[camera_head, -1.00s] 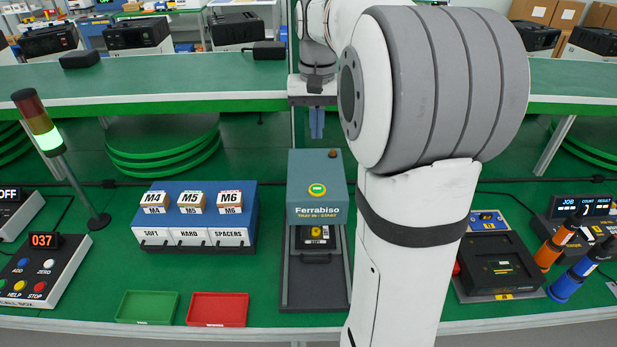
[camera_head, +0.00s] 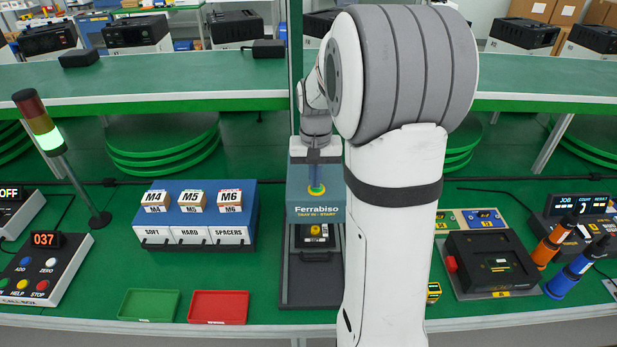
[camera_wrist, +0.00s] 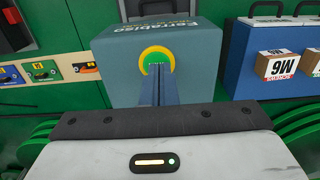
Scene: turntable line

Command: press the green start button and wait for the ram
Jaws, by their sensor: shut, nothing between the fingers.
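The press (camera_head: 314,207), a blue-grey box marked Ferrabiso, stands on the green bench in the head view. Its round green start button (camera_wrist: 156,57) with a yellow ring is on the top face in the wrist view. My gripper (camera_head: 316,188) is shut and empty, pointing down at the button. In the wrist view its fingers (camera_wrist: 157,75) overlap the near part of the button, so I cannot tell whether they touch it. Below the press head, a dark tray (camera_head: 316,237) holds a part with a yellow knob. The ram itself is hidden inside the housing.
A blue bin unit (camera_head: 195,215) stands left of the press. A green tray (camera_head: 148,305) and a red tray (camera_head: 218,307) lie in front. A dark fixture (camera_head: 492,262) and orange and blue drivers are at right. A shelf (camera_head: 150,90) runs behind.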

